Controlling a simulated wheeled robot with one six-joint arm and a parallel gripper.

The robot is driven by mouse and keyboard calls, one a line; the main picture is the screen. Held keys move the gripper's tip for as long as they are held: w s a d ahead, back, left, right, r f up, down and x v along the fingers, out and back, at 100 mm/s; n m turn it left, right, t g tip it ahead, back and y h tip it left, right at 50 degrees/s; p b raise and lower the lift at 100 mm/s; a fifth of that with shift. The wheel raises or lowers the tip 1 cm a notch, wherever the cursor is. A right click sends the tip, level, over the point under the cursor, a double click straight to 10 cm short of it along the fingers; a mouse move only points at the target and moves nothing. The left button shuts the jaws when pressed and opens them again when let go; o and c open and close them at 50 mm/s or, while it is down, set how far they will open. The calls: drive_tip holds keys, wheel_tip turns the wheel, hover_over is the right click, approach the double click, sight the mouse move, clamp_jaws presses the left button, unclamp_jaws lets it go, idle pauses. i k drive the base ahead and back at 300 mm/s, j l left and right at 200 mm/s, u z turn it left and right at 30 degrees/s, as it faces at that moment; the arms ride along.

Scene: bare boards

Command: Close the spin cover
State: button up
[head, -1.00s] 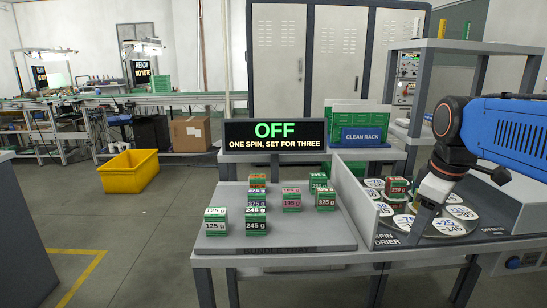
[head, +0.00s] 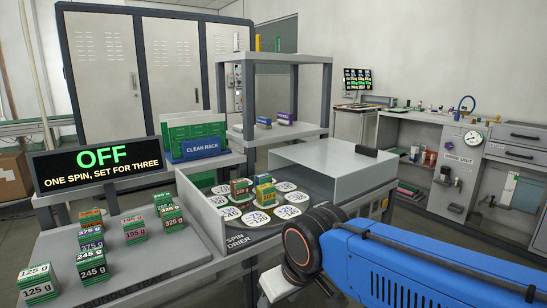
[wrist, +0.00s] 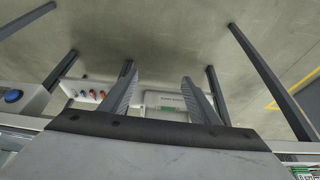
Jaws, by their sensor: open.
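The spin drier (head: 228,240) has a round plate of white numbered discs, open to view. A red-and-green box (head: 241,190) and a yellow-topped box (head: 264,194) stand on it. The grey spin cover (head: 330,172) sits to the right of the plate and leaves it uncovered. A black handle-like block (head: 367,152) is on its right end. My blue arm lies across the front right of the head view, and its gripper end is low in front of the drier, mostly hidden. In the wrist view my gripper (wrist: 157,73) is open, with nothing between its fingers.
Left of the drier, a grey tray (head: 155,262) holds several weight boxes. An OFF sign (head: 100,163) stands behind it, beside a clean rack (head: 195,137). A grey shelf frame (head: 285,59) rises behind the drier. The wrist view shows floor, table legs and a blue button (wrist: 13,96).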

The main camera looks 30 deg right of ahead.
sight(337, 158)
drive_tip(key=i+l+z, duration=0.45)
drive_tip(key=z, duration=0.3)
drive_tip(key=i+l+z, duration=0.1)
drive_tip(key=z, duration=0.3)
drive_tip(key=i+z, duration=0.2)
drive_tip(key=z, duration=0.2)
drive_tip(key=i+l+z, duration=0.3)
drive_tip(key=l+u, duration=0.25)
drive_tip(key=u, duration=0.15)
drive_tip(key=l+u, duration=0.25)
drive_tip(key=u, duration=0.15)
drive_tip(key=l+u, duration=0.2)
drive_tip(key=u, duration=0.2)
drive_tip(key=l+u, duration=0.25)
drive_tip(key=u, duration=0.2)
drive_tip(key=k+j, duration=0.05)
